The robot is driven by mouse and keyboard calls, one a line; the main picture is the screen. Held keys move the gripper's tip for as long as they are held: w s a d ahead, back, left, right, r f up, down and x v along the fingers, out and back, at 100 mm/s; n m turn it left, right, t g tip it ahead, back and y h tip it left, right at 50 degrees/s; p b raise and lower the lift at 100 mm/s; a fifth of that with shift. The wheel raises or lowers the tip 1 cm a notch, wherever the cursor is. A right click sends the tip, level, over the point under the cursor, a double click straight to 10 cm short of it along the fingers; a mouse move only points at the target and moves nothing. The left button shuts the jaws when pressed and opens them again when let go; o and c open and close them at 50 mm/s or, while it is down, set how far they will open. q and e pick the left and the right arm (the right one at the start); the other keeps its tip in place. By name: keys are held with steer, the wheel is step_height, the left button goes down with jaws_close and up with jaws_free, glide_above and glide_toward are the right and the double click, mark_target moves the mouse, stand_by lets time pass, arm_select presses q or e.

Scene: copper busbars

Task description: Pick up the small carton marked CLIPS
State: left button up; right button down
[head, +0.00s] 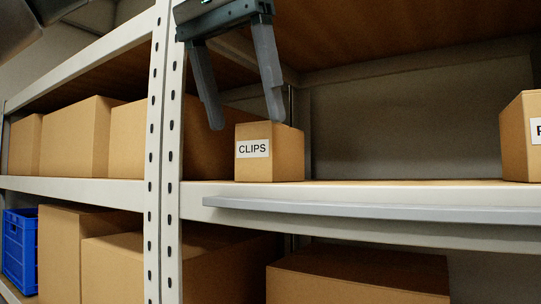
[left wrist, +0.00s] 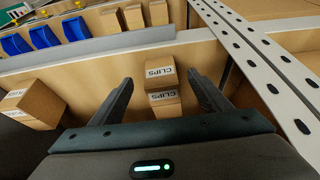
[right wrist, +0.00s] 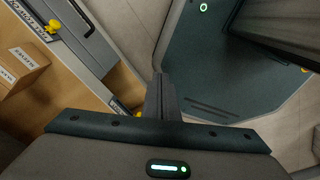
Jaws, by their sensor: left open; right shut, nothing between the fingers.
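The small brown carton marked CLIPS (head: 287,160) stands upright near the shelf's front edge, beside the perforated post, in the head view. My left gripper (head: 246,119) is open above it, fingers pointing down; one fingertip is at the carton's top right and the other to its left. In the left wrist view, the left gripper (left wrist: 160,77) has a CLIPS carton (left wrist: 158,83) between its fingers with no clear contact. Two CLIPS labels show there, one below the other; I cannot tell whether they belong to one carton or two. My right gripper (right wrist: 160,97) is shut and empty in the right wrist view.
The white perforated post (head: 166,150) rises left of the carton. Another labelled carton (head: 514,140) stands at the far right, with bare shelf between. A grey rail (head: 370,211) runs along the front edge. Large boxes and a blue crate (head: 20,250) fill the lower shelf.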

mark_target(248, 157)
arm_select(q)
steer(key=shift+x, duration=1.1)
steer(key=shift+a, duration=0.1)
steer(key=shift+f, duration=0.2)
steer(key=shift+a+x, duration=0.2)
steer(key=shift+x, duration=0.75)
steer(key=shift+a+x, duration=0.2)
steer(key=shift+x, duration=0.75)
steer(key=shift+w+d+f, duration=0.25)
steer(key=shift+d+f, duration=0.05)
steer(key=shift+f, duration=0.2)
steer(key=c, duration=1.3)
